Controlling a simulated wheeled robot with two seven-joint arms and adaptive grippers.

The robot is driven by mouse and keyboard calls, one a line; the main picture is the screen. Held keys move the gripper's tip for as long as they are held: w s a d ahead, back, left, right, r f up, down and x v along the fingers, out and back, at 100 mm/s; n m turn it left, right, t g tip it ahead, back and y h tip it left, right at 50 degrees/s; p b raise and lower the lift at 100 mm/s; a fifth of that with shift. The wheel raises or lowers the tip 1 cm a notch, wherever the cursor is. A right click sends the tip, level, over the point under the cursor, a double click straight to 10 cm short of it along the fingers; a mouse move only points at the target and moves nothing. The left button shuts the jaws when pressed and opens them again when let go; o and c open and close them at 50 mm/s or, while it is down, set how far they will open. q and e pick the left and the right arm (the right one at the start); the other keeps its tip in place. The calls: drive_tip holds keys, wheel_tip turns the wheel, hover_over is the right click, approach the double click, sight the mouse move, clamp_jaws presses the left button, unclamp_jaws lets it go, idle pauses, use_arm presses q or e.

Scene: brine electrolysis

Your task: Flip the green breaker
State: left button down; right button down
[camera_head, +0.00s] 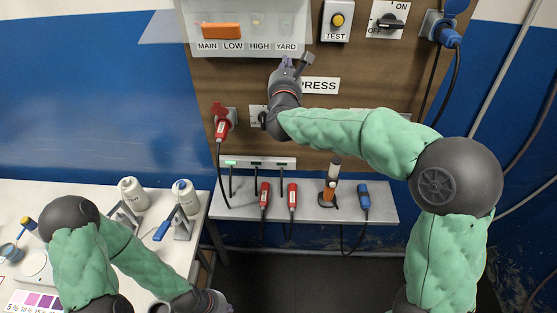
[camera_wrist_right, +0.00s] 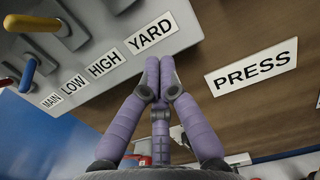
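The breaker panel (camera_head: 245,45) is at the top of the head view, labelled MAIN, LOW, HIGH and YARD. An orange bar (camera_head: 221,31) sits above MAIN and LOW. I cannot make out a green breaker in either view. My right gripper (camera_head: 287,63) is just below the YARD label; in the right wrist view its purple fingers are together, with nothing seen between them. My left gripper (camera_head: 228,308) is mostly cut off at the bottom edge.
The PRESS label (camera_head: 320,85) is right of my right gripper. A TEST button (camera_head: 337,20) and an OFF/ON rotary switch (camera_head: 388,22) are further right. A red plug (camera_head: 222,128) and a shelf (camera_head: 385,210) with several cabled plugs are below. White bottles (camera_head: 134,194) stand on the left table.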

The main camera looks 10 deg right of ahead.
drive_tip(key=r+b+v, duration=0.1)
drive_tip(key=b+v, duration=0.1)
drive_tip(key=v, duration=0.5)
wheel_tip(320, 180, down, 28)
drive_tip(key=a+n+g+y+b, duration=0.2)
drive_tip(key=n+g+y+b, duration=0.1)
drive_tip(key=n+b, duration=0.5)
drive_tip(key=shift+s+n+y, duration=0.3)
drive_tip(key=shift+n, duration=1.4)
drive_tip(key=shift+f, duration=0.1)
drive_tip(key=s+a+f+n+g+y+b, duration=0.1)
drive_tip(key=s+f+n+g+b, duration=0.2)
drive_tip(key=f, duration=0.8)
drive_tip(key=s+f+n+g+y+b, duration=0.15)
drive_tip(key=s+f+n, duration=0.3)
drive_tip(key=f, duration=0.65)
drive_tip(key=s+a+f+n+g+b, duration=0.1)
drive_tip(key=s+f+n+g+b, duration=0.3)
drive_tip(key=f, duration=0.7)
drive_tip(key=s+a+f+n+g+y+b, duration=0.2)
drive_tip(key=s+f+n+g+b, duration=0.3)
drive_tip(key=s+f+n, duration=0.9)
drive_tip(key=s+f+g+y, duration=0.1)
drive_tip(key=s+f, duration=0.8)
drive_tip(key=s, duration=0.1)
drive_tip(key=shift+a, duration=0.4)
